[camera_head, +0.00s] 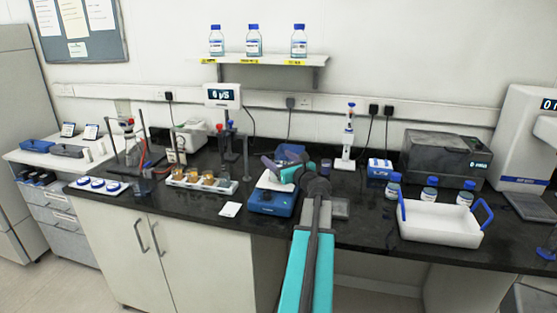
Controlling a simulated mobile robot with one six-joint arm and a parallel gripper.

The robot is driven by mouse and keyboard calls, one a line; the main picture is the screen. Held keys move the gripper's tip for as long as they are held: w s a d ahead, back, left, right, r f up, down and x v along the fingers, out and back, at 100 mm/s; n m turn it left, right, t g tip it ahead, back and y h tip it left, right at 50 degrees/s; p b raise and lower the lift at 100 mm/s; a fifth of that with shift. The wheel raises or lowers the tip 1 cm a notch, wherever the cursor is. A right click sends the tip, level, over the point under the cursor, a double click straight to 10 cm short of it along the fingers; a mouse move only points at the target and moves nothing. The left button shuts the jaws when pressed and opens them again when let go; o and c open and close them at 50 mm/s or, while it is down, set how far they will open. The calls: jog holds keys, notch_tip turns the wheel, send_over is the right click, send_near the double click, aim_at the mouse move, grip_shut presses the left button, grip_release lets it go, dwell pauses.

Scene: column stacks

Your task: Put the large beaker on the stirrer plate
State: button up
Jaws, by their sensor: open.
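The blue stirrer plate (272,203), with a pale top, stands near the front edge of the bench. My gripper (272,165) is above and behind it, at the end of my teal and grey arm, and is open; its fingers are small and partly merged with the things behind. I see nothing clearly held in it. I cannot single out the large beaker for certain. A clear glass vessel (143,187) stands by the stand at the left of the bench, too small to identify. My arm hides part of the bench right of the stirrer plate.
A rack (200,184) of small amber-filled vessels stands left of the stirrer plate, with a white card (230,210) before it. A white tray (440,225) with blue handles and several blue-capped bottles (430,190) are at the right. Stands and a meter (222,96) rise behind.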

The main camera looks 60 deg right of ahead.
jog(key=b+v, duration=0.1)
jog(key=v, duration=1)
jog(key=shift+s+a+b, duration=0.2)
jog(key=shift+s+b, duration=0.1)
dwell(0.5)
